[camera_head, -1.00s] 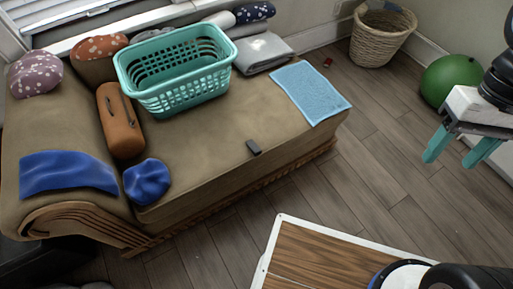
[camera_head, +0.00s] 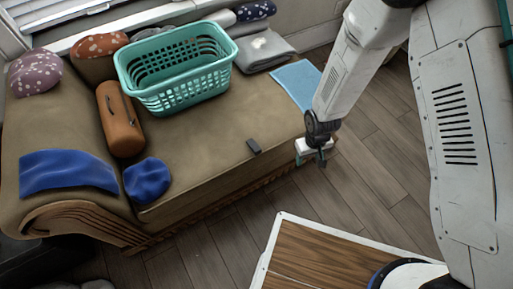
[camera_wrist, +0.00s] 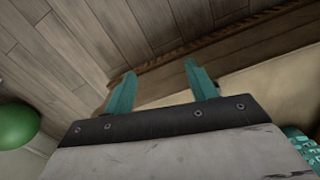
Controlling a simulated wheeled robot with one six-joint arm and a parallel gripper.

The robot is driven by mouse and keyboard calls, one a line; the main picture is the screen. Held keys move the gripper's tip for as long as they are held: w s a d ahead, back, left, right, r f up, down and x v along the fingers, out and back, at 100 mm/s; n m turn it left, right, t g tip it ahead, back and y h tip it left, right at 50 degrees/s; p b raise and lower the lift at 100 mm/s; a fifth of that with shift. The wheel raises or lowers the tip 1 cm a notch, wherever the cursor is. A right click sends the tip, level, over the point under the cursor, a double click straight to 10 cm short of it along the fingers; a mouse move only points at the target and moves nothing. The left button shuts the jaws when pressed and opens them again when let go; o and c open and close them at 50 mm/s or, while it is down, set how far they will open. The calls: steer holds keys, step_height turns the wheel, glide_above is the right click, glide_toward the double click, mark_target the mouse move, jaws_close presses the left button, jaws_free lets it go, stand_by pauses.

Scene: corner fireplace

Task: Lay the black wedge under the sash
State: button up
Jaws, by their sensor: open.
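The wedge is not visible in the wrist view. A window with blinds (camera_head: 60,12) is at the top left; I cannot make out a sash there for certain.
The sofa (camera_head: 195,165) carries a teal basket (camera_head: 175,95), a brown bolster (camera_head: 121,125), a blue cloth (camera_head: 68,173), a blue cushion (camera_head: 147,181) and a light blue towel (camera_head: 292,82). A wood-topped board (camera_head: 320,255) is at the front. A green ball (camera_wrist: 15,126) is on the floor.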

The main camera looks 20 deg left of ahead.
steer(key=s+a+f+n+t+y, duration=0.1)
steer(key=a+f, duration=0.2)
steer(key=f, duration=0.6)
steer(key=s+a+f+n+t+y, duration=0.1)
steer(key=s+a+f+t+y, duration=0.15)
steer(key=f, duration=0.65)
steer(key=t+y, duration=0.6)
steer(key=y, duration=0.1)
glide_toward(258, 151)
steer(key=x, duration=1.1)
steer(key=shift+d+f, duration=0.15)
steer(key=c, duration=1.1)
